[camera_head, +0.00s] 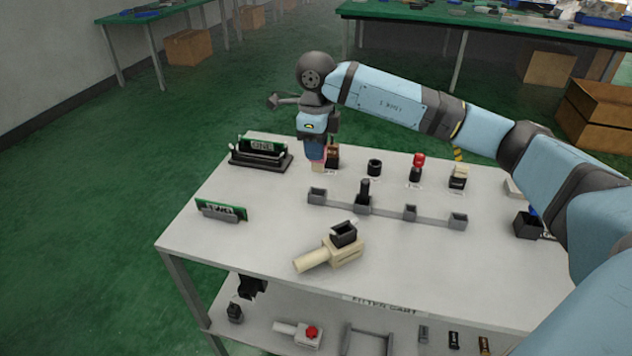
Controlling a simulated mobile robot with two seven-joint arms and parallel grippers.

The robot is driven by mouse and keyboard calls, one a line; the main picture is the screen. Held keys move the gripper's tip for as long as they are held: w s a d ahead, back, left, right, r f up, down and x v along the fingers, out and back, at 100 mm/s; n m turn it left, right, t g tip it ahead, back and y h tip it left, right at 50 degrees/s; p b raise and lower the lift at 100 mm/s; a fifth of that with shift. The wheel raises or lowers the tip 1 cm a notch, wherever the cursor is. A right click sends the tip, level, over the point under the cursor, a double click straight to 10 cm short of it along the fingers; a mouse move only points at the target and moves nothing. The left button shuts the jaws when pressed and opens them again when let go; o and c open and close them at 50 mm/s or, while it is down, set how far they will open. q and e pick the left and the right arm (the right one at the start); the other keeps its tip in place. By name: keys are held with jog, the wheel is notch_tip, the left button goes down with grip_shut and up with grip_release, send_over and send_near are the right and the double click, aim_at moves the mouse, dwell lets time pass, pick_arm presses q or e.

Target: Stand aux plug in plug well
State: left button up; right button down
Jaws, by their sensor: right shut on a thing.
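My right gripper (316,150) points down over the far side of the white cart top, beside a small brown and black block (333,156). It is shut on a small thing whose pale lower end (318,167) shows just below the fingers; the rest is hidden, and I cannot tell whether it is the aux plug. A black ring-shaped piece (374,167) stands to the right, apart from the gripper. A grey bar with several small square cups (410,212) lies in front, and a black peg (364,190) stands upright in one cup. I cannot tell which piece is the plug well. My left gripper is out of view.
A red-topped piece (418,164) and a cream and black piece (458,177) stand farther right. Green boards in black and grey holders (262,152) (221,211) are at left. A cream lever fixture (340,246) stands in front. The front left of the top is clear.

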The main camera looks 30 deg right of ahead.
aim_at(316, 171)
notch_tip(316, 171, down, 8)
jog(key=shift+b, duration=0.4)
jog(key=shift+f, duration=0.45)
jog(key=c, duration=0.9)
grip_release()
jog(key=shift+c, duration=0.2)
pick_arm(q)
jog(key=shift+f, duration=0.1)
pick_arm(e)
notch_tip(316, 171, up, 12)
jog(key=shift+r+p, duration=0.2)
jog(key=shift+p, duration=0.5)
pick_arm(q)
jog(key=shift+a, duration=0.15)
